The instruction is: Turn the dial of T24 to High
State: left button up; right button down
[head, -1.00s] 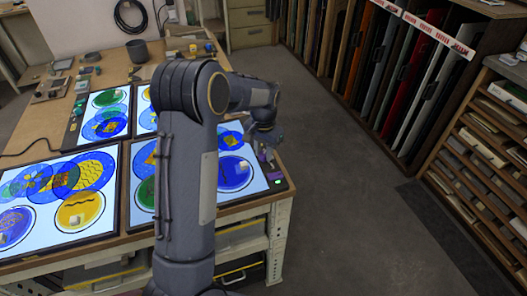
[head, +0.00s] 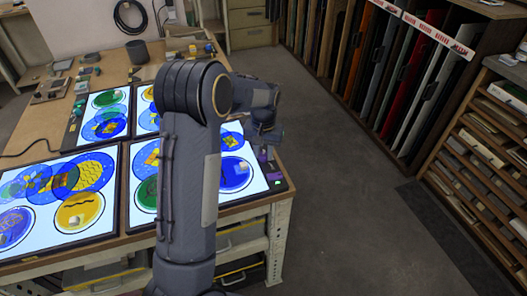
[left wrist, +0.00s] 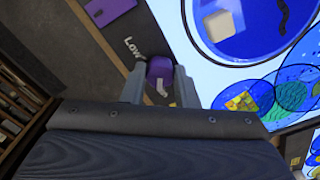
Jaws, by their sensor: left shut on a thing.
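My left gripper (left wrist: 161,85) is shut on a small purple dial (left wrist: 160,68) on the dark frame of a lit light panel (left wrist: 235,85). One finger is on each side of the dial. My right gripper is not in view.
A purple block (left wrist: 108,10) lies on the frame near the dial. Painted glass discs, including a blue one (head: 236,172), lie on the panels with pale cubes. Another lit panel (head: 105,215) is at left on the wooden table (head: 50,122). Floor right of the table is clear.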

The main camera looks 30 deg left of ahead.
aim_at(264, 155)
pick_arm(q)
jog(key=shift+w+r, duration=0.1)
jog(key=o, duration=1)
notch_tip(264, 155, up, 7)
jog(key=shift+r+b, duration=0.1)
jog(key=shift+b, duration=0.25)
jog(key=shift+r, duration=0.25)
